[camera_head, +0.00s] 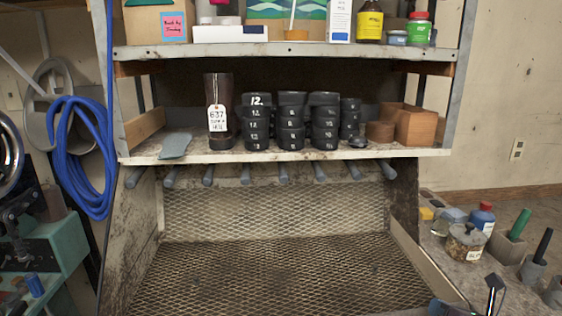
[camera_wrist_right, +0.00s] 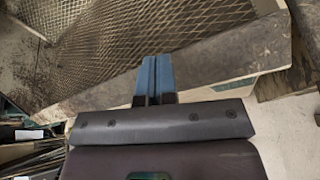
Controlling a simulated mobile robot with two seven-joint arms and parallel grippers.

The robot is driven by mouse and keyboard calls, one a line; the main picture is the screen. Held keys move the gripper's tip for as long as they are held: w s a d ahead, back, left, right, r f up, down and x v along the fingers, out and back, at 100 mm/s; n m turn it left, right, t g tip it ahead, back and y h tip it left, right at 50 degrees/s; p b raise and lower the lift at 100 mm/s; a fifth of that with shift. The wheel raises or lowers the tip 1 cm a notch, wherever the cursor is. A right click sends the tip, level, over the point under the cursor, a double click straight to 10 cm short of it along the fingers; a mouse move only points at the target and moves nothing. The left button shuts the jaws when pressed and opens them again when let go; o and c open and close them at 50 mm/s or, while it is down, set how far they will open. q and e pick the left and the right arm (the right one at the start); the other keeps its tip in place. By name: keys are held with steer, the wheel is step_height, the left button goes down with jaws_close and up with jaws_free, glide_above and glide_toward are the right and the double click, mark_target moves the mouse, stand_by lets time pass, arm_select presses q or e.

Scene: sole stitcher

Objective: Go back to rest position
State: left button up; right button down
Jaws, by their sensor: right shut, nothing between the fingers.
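My right gripper (camera_wrist_right: 154,80) shows in the right wrist view with its two blue fingers pressed together and nothing between them. The fingers point over the dirty side wall (camera_wrist_right: 105,92) of the mesh-lined bay. In the head view only a small dark part of it (camera_head: 449,307) seems to show at the bottom edge, by the right wall of the bay. My left gripper is not in view.
A shelf (camera_head: 290,153) carries black rings, a tagged dark cylinder (camera_head: 219,110) and wooden boxes. The mesh bay (camera_head: 280,270) below is empty. At right, a ledge holds a jar (camera_head: 465,243), bottles and tools. A blue hose (camera_head: 65,150) hangs at left.

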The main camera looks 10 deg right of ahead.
steer(key=s+a+f+m+g, duration=0.1)
steer(key=s+a+f+m, duration=0.5)
steer(key=m, duration=0.9)
steer(key=s+a+f+m, duration=0.7)
steer(key=f+m, duration=0.5)
steer(key=m, duration=0.3)
steer(key=shift+s+a+f+g+h, duration=0.3)
steer(key=shift+a+f+g, duration=0.1)
steer(key=shift+a, duration=0.25)
